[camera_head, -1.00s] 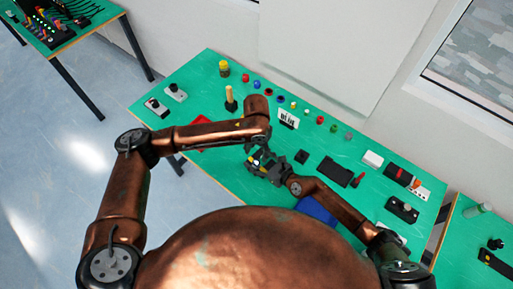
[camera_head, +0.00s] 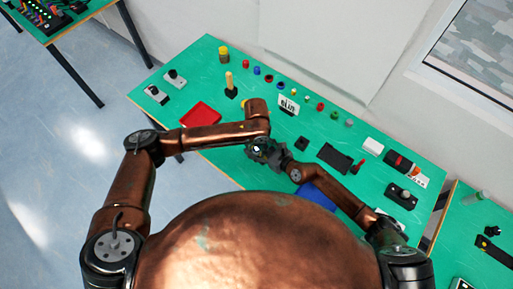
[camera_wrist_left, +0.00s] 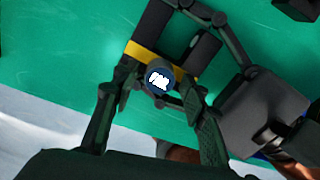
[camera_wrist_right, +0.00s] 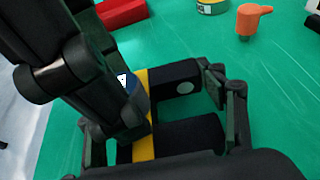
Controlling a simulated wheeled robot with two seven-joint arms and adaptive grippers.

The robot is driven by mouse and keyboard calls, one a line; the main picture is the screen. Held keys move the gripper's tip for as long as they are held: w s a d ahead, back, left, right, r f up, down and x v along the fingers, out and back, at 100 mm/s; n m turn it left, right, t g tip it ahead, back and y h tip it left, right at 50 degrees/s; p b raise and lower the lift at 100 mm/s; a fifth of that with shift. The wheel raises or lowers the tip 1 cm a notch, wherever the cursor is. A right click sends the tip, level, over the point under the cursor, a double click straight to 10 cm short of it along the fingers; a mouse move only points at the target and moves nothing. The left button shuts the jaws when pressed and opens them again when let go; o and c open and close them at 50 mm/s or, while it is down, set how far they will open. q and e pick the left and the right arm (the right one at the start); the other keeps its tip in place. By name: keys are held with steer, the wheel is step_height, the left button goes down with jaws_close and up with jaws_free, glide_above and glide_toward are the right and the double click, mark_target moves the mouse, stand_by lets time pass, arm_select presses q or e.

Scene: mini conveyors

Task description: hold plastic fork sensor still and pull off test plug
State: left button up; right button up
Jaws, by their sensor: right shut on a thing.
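The plastic fork sensor (camera_wrist_right: 177,133) is black with two prongs and a yellow band across its base. My right gripper (camera_wrist_right: 165,120) is shut on it and holds it above the table. The test plug (camera_wrist_left: 159,77) is a small round grey-blue piece with a white label, at the yellow-banded end of the sensor. My left gripper (camera_wrist_left: 162,98) has its fingers apart on either side of the plug, with narrow gaps visible. In the head view, both grippers meet near the table's front middle, with the left one (camera_head: 262,150) showing best; the plug is too small to make out there.
The green table (camera_head: 232,160) carries a red tray (camera_head: 200,115) at left and a blue tray (camera_head: 318,196) beside my right arm. Several small coloured parts line the back. A black tray (camera_head: 333,157) and a white box (camera_head: 373,146) are at right.

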mark_target(256, 149)
arm_select(q)
steer(key=c, duration=1)
arm_select(e)
steer(key=shift+s+d+f, duration=0.1)
steer(key=shift+s+f, duration=0.1)
steer(key=shift+f, duration=0.3)
arm_select(q)
steer(key=shift+r, duration=2.25)
arm_select(e)
steer(key=o, duration=1)
steer(key=shift+c, duration=0.2)
steer(key=o, duration=0.5)
steer(key=shift+w+r, duration=0.1)
steer(key=shift+c, duration=0.2)
steer(key=shift+r, duration=0.15)
steer(key=shift+w, duration=0.1)
